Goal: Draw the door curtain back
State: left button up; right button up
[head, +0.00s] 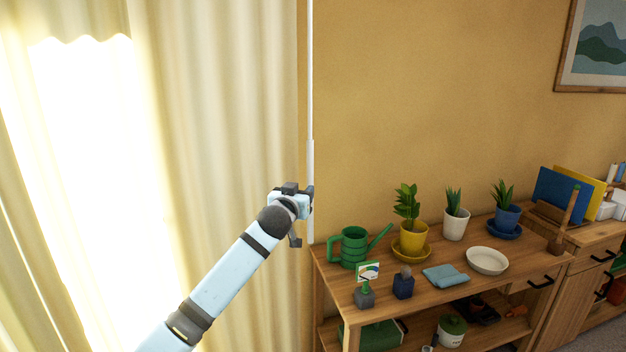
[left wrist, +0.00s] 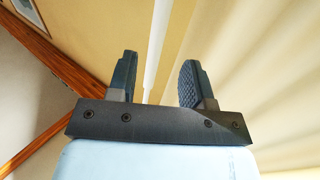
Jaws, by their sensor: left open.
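The cream door curtain (head: 205,110) hangs in long folds at the left, with bright light showing through a wavy-topped area (head: 85,150). A thin white wand (head: 310,90) hangs upright along the curtain's right edge, thicker in its lower part. My left gripper (head: 304,197) is at that lower part. In the left wrist view my left gripper (left wrist: 158,65) is open, and the white wand (left wrist: 158,38) shows between its two dark fingers, with a gap to the right finger. The curtain (left wrist: 250,55) fills the right of that view. My right gripper is not in view.
A wooden shelf unit (head: 340,282) stands right of the curtain, close to my left gripper. On it are a green watering can (head: 352,248), potted plants, a white bowl (head: 487,261) and a blue cloth (head: 445,276).

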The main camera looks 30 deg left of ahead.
aim_at(309, 182)
pick_arm(q)
jog(key=x, duration=1)
jog(key=shift+w+d+f+p, duration=0.1)
jog(key=shift+p, duration=0.25)
grip_shut()
